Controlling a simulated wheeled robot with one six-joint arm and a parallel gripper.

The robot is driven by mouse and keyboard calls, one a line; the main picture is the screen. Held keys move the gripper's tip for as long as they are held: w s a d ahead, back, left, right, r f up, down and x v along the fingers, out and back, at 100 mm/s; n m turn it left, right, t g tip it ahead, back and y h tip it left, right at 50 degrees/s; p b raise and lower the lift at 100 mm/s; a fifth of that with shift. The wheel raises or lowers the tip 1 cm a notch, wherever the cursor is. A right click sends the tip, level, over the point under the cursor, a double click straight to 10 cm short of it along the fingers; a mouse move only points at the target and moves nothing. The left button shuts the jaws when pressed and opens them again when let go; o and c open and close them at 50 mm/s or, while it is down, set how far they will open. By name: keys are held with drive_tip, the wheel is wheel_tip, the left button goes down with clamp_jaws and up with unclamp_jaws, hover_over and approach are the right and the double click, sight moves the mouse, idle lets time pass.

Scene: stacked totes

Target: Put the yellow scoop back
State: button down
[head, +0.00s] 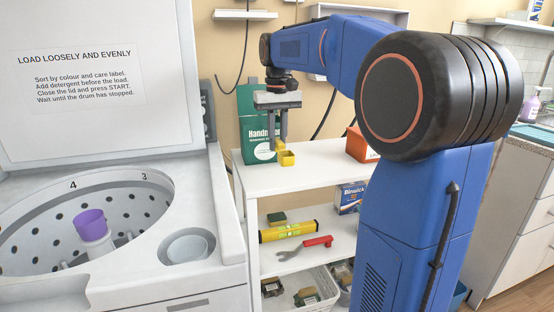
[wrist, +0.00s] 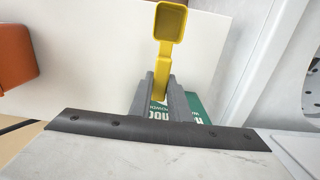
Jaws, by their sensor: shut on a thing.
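The yellow scoop (head: 287,158) is at the left part of the white shelf unit's top (head: 320,172). My gripper (head: 280,141) points down and is shut on the scoop's handle. In the wrist view, my gripper's fingers (wrist: 161,84) pinch the handle, and the square cup of the yellow scoop (wrist: 171,22) sticks out beyond them, its open side showing. I cannot tell whether the scoop touches the shelf top. A green detergent box (head: 256,125) stands just behind and left of the gripper; it also shows partly behind the fingers in the wrist view (wrist: 196,104).
An orange-red box (head: 360,146) stands at the right of the shelf top. Lower shelves hold a yellow level (head: 289,231), a red-handled wrench (head: 306,246) and a bin (head: 306,306). A washer with its lid (head: 95,80) up stands left, a purple piece (head: 91,225) in its drum.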

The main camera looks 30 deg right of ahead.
drive_tip(key=shift+f, duration=2.65)
drive_tip(key=shift+f, duration=0.15)
drive_tip(key=c, duration=1.7)
unclamp_jaws()
drive_tip(key=shift+o, duration=0.2)
wheel_tip(320, 180, up, 12)
drive_tip(key=shift+r, duration=0.15)
drive_tip(key=s+a+f+n+t, duration=0.1)
drive_tip(key=s+a+f, duration=0.3)
drive_tip(key=s+f, duration=0.9)
drive_tip(key=s+a+f+n+t, duration=0.1)
drive_tip(key=s+a+f+t, duration=0.2)
drive_tip(key=s+f, duration=1)
drive_tip(key=s+a, duration=0.2)
drive_tip(key=s, duration=0.2)
drive_tip(key=shift+f+t, duration=0.15)
drive_tip(key=shift+t, duration=0.25)
